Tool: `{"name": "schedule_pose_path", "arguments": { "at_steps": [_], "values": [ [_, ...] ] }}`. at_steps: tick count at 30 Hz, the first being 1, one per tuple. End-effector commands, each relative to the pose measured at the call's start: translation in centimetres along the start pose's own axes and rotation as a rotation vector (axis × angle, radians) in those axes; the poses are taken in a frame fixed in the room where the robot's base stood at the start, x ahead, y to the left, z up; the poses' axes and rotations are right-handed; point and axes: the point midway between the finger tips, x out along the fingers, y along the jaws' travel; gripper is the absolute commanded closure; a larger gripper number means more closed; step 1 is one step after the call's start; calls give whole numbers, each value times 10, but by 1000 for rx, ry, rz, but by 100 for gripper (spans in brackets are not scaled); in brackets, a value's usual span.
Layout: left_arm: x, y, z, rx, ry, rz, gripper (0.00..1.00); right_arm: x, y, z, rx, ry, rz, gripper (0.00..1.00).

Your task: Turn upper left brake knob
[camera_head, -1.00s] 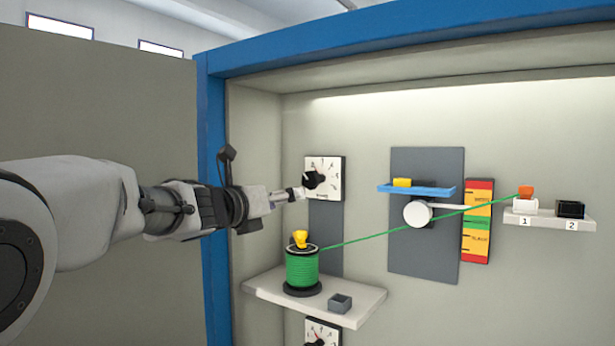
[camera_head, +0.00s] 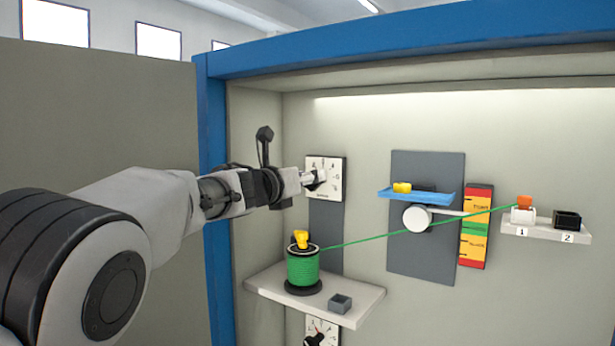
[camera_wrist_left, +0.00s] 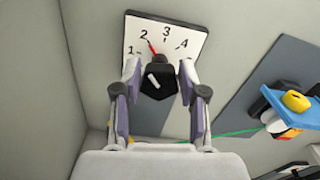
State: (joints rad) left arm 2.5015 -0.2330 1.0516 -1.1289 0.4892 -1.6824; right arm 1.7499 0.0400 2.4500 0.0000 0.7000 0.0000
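The upper left brake knob is black and sits on a white dial plate (camera_head: 333,180) with numbers, on the cabinet's back wall. In the left wrist view the knob (camera_wrist_left: 155,82) lies between my finger tips, and its red pointer points close to the 2 on the dial (camera_wrist_left: 193,30). My left gripper (camera_head: 312,179) reaches the dial from the left and hides part of the knob. In the left wrist view the left gripper (camera_wrist_left: 159,74) is open, one finger on each side of the knob, with small gaps visible. My right gripper is not in view.
Below the dial, a shelf (camera_head: 360,302) holds a green cable spool (camera_head: 302,267) and a small grey box (camera_head: 340,303). A green cable runs right to an orange piece (camera_head: 524,202). A blue tray (camera_head: 432,197) is mid-wall. The blue cabinet frame (camera_head: 213,180) stands left.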

Motion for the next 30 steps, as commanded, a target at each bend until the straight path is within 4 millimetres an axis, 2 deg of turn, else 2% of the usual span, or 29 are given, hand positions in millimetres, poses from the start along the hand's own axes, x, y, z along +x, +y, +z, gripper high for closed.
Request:
{"name": "schedule_pose_path", "arguments": {
  "at_steps": [14,30],
  "values": [
    [0,0,-1,-52,3,0,93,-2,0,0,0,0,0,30],
    [0,4,-1,-431,4,0,93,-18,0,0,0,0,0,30]
  ]
}}
